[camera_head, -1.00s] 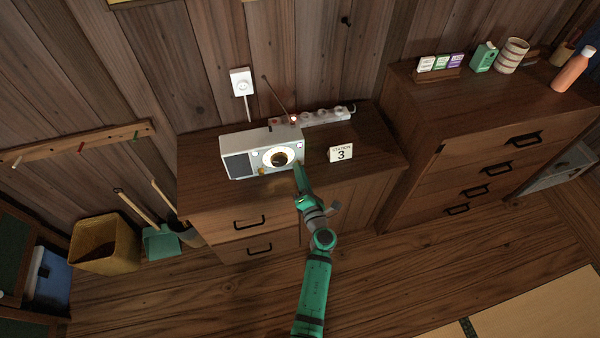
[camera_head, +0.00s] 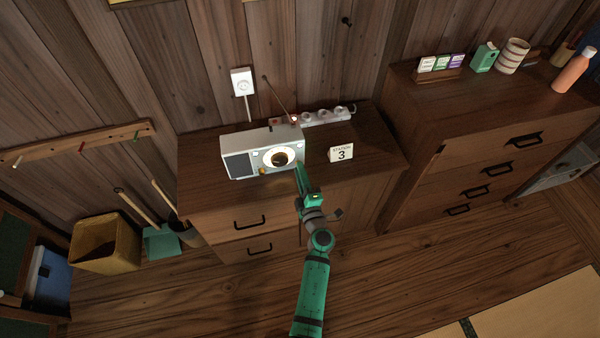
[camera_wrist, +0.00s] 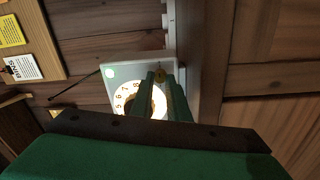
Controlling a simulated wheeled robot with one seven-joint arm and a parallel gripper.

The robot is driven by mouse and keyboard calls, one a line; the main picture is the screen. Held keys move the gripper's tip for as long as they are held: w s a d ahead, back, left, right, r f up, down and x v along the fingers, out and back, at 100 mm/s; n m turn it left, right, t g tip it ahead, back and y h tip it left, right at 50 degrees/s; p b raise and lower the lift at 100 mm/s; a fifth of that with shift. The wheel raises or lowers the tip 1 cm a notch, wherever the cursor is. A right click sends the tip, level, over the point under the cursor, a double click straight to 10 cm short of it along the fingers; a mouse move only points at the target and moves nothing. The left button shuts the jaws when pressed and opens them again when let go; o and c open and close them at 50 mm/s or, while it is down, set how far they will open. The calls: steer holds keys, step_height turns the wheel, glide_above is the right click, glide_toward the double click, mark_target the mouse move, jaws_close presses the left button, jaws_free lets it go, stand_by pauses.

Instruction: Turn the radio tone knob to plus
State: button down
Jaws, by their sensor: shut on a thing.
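The white radio (camera_head: 250,142) stands on a low wooden cabinet, with a lit round dial (camera_head: 271,153) on its front. It also shows in the wrist view (camera_wrist: 117,71). My gripper (camera_head: 299,168) is at the radio's right front end. In the wrist view my gripper's fingers (camera_wrist: 162,76) are shut on a small brass knob (camera_wrist: 160,72) beside the numbered dial. The fingers hide part of the dial. In the head view the gripper hides this knob. Another brass knob (camera_head: 262,171) shows at the lower left of the dial. No plus mark is readable.
A "STATION 3" card (camera_head: 341,152) stands on the cabinet (camera_head: 375,150) right of the radio. A power strip (camera_head: 325,115) lies behind it. A taller chest (camera_head: 490,125) stands at right. A basket (camera_head: 104,243) is on the floor at left.

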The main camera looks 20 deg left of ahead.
steer(key=shift+m, duration=0.3)
steer(key=c, duration=1.7)
jaws_free()
steer(key=v, duration=1.1)
steer(key=s+d+r+m+h, duration=0.3)
steer(key=s+m, duration=0.4)
steer(key=s, duration=0.4)
steer(key=s+d+r+m+h, duration=0.3)
steer(key=s+d+m, duration=0.3)
steer(key=s, duration=0.6)
steer(key=s+d+r+m+h, duration=0.4)
steer(key=s+m, duration=0.4)
steer(key=s, duration=0.3)
steer(key=shift+s+d+r, duration=0.3)
steer(key=shift+d+r, duration=0.05)
